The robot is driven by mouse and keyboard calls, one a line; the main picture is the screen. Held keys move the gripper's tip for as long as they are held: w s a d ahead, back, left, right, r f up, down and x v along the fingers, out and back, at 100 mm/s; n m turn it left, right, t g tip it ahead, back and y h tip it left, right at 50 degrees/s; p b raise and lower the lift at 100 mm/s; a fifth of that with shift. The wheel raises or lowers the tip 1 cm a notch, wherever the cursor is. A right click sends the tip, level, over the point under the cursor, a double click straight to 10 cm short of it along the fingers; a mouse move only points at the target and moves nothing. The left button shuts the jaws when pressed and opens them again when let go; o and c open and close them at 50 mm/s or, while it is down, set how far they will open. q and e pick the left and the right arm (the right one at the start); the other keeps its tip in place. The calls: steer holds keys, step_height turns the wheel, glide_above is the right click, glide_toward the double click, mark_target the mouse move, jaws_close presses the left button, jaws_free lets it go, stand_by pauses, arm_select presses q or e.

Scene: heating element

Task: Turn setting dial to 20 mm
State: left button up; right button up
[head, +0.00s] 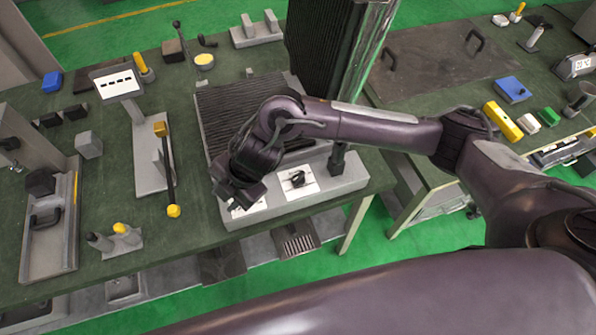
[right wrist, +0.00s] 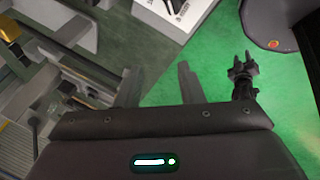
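The heating device has a grey base (head: 330,185) with two white dial plates on its front. The right plate (head: 311,187) carries a black dial (head: 298,179) in clear view. The left plate (head: 246,209) is mostly hidden under my right gripper (head: 235,196), so its dial cannot be seen. In the right wrist view, my right gripper (right wrist: 158,88) has its two fingers apart with nothing between them. A white block with dark print (right wrist: 172,16) lies beyond the fingertips. A dark pronged shape (right wrist: 243,78) at right may be my left gripper; its state is unclear. The dial settings are unreadable.
A black ribbed tower (head: 322,45) rises behind the base, close to my right arm. A grey stand with a display (head: 116,82) and a yellow-ended rod (head: 173,211) are at left. A yellow block (head: 502,121) lies on the right table. Green floor shows in front.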

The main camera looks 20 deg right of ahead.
mark_target(298, 176)
steer(key=w+d+h, duration=0.1)
steer(key=d, duration=0.4)
steer(key=w+d+g+h, duration=0.1)
steer(key=d+h, duration=0.1)
steer(key=d, duration=0.4)
steer(key=w+d+r+h, duration=0.1)
steer(key=w+d+h, duration=0.1)
steer(key=d, duration=0.4)
steer(key=shift+d+g, duration=0.1)
steer(key=shift+g, duration=0.3)
steer(key=shift+d+f, duration=0.2)
step_height(298, 176, down, 7)
steer(key=shift+a+f+b, duration=0.1)
steer(key=shift+b, duration=0.65)
steer(key=shift+w, duration=0.1)
jaws_close()
